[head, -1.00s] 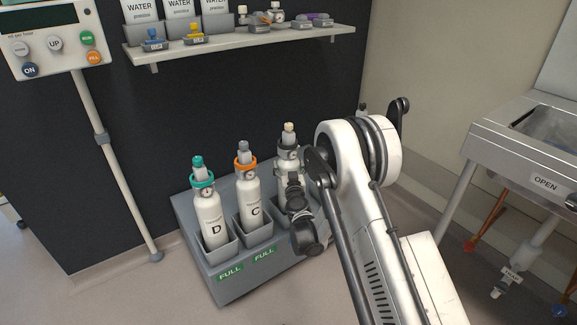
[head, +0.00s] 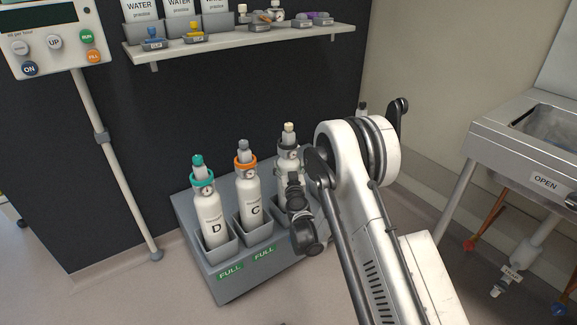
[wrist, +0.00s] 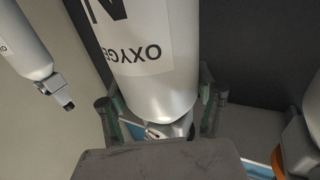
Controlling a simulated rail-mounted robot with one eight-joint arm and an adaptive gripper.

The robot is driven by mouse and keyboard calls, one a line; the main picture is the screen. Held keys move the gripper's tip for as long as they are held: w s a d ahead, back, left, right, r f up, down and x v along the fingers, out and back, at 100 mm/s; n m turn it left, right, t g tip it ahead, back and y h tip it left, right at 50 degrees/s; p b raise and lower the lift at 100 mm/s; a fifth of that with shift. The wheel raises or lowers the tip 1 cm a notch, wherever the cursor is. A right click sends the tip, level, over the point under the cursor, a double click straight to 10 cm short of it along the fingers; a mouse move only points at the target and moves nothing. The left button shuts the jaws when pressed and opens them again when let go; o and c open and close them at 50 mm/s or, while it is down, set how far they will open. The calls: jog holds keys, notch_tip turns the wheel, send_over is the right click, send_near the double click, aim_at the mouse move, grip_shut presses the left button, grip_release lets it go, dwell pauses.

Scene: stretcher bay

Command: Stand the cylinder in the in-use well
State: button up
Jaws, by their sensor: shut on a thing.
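A white cylinder with a dark collar and pale cap (head: 289,165) stands upright at the rack's third position in the head view, partly behind my arm. In the wrist view a white oxygen cylinder (wrist: 150,60) fills the middle, its lettering upside down. My gripper (wrist: 162,112) has its fingers on either side of this cylinder and is shut on it. The gripper's fingertips are hidden in the head view. The grey rack (head: 222,287) has two wells marked FULL at its front. My arm hides its right part, so the in-use well's label and the cylinder's base cannot be seen.
Cylinder D (head: 208,215) with a teal collar and cylinder C (head: 249,195) with an orange collar stand in the FULL wells, close on the left. Another cylinder (wrist: 25,40) shows at the wrist view's left. A shelf (head: 245,43) hangs above; a steel sink (head: 500,140) is right.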

jog(key=shift+f, duration=0.25)
dwell(0.4)
jog(key=o, duration=1.9)
jog(key=shift+c, duration=0.2)
jog(key=o, duration=0.4)
jog(key=shift+s, duration=0.1)
jog(key=shift+s+d+r, duration=0.15)
jog(key=shift+s+d, duration=0.1)
jog(key=shift+s, duration=0.95)
jog(key=shift+s+d+r, duration=0.1)
jog(key=shift+s+d, duration=0.15)
jog(key=shift+s, duration=0.95)
jog(key=shift+s+d+r, duration=0.15)
jog(key=shift+s+d, duration=0.1)
jog(key=shift+s, duration=0.95)
jog(key=shift+r, duration=0.1)
